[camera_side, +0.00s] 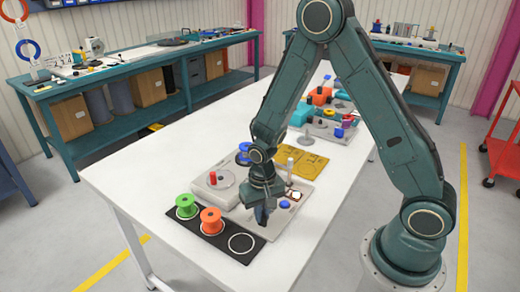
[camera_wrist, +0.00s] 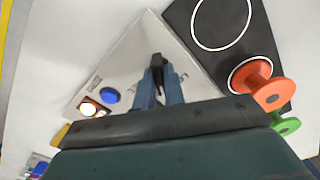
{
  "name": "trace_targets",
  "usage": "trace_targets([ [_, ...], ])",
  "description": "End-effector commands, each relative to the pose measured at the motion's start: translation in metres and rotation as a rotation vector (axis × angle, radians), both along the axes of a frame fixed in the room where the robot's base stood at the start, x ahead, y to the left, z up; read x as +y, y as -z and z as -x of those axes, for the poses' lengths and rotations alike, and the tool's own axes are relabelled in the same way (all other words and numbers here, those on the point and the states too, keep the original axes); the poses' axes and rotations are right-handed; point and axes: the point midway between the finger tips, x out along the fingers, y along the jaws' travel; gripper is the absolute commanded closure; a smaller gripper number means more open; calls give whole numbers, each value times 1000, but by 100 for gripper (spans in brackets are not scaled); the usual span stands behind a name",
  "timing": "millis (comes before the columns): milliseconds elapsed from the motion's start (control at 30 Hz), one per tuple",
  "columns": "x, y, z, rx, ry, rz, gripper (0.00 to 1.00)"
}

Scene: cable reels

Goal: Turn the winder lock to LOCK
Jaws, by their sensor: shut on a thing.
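My gripper (camera_wrist: 161,92) points down over the grey winder plate (camera_wrist: 125,55), and its two blue fingers are closed on a dark narrow knob (camera_wrist: 157,64), which I take to be the winder lock. In the side view my gripper (camera_side: 262,214) is low at the front part of the plate, and its fingers hide the knob there. The knob's far end sticks out past the fingertips in the wrist view. No LOCK marking is readable, so I cannot tell which position the knob points to.
A blue button (camera_wrist: 110,96) and a lit switch panel (camera_wrist: 88,107) sit on the plate beside the fingers. A black mat (camera_side: 226,245) holds an orange spool (camera_side: 211,221) and a green spool (camera_side: 186,206); its third circle is empty. The white table (camera_side: 150,190) is clear at left.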

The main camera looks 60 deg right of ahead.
Motion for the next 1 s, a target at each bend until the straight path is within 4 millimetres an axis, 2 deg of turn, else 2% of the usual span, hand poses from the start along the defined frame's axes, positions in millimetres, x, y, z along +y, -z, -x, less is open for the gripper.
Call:
trace_targets([
  [467, 0, -1, 0, -1, -56, 0, 100],
  [1000, 0, -1, 0, -1, -462, -1, 100],
])
